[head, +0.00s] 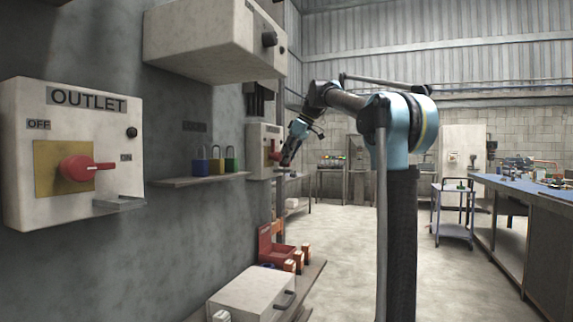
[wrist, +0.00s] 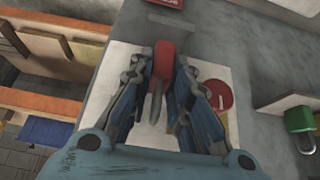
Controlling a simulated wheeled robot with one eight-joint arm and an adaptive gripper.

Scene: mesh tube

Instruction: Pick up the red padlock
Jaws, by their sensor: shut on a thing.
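The red padlock (wrist: 163,58) is between my fingertips in the wrist view, with a grey, rod-like part pointing back toward my palm. My gripper (wrist: 166,68) is shut on it. In the head view my gripper (head: 286,162) is at the far switch box, in front of its pale face. The padlock cannot be told apart clearly there from the red switch handle. In the wrist view a red disc (wrist: 217,95) on a white box face shows just right of my fingers.
A wall shelf (head: 200,180) holds blue (head: 200,161), yellow (head: 213,160) and green (head: 231,159) padlocks. The OUTLET switch box (head: 75,150) is nearer on the wall. A white case (head: 250,296) and red toolbox (head: 272,247) sit lower down.

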